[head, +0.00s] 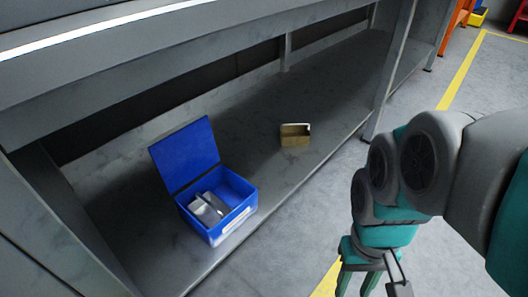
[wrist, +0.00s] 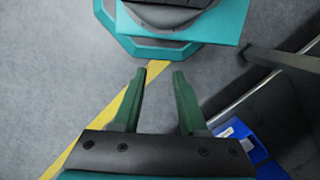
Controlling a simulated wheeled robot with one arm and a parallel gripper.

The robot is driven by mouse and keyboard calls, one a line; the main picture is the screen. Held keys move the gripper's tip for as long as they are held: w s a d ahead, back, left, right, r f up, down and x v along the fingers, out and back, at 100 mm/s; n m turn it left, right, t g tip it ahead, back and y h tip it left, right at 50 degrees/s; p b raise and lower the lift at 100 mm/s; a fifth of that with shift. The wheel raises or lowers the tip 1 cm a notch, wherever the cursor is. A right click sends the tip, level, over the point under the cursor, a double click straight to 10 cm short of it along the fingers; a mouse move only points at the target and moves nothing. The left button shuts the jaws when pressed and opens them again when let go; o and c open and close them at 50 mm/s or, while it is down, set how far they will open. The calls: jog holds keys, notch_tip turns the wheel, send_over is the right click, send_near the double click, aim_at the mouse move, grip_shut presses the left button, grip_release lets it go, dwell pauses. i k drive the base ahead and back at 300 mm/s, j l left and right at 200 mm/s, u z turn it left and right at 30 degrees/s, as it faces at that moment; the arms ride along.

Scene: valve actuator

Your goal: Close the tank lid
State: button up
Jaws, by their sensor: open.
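A blue box (head: 213,231) stands on the lower shelf in the head view. Its hinged lid (head: 185,155) is raised, standing up at the back left side. Grey metallic objects (head: 208,208) lie inside it. My gripper (head: 372,291) is at the bottom right of the head view, off to the right of the box and apart from it. In the wrist view my gripper (wrist: 158,75) is open, with nothing between its fingers. Part of the blue box (wrist: 243,138) shows at the lower right there. No separate tank is seen.
A small open brown box (head: 295,136) sits farther back on the lower shelf (head: 270,185). The bench top (head: 150,55) overhangs the shelf, and a bench leg (head: 388,75) stands to the right.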

aim_at(179, 157)
jog(key=i+l+u, duration=0.1)
jog(key=u, duration=0.3)
jog(key=l+u, duration=0.1)
jog(key=u, duration=0.3)
jog(key=i+l+u, duration=0.1)
jog(key=u, duration=0.35)
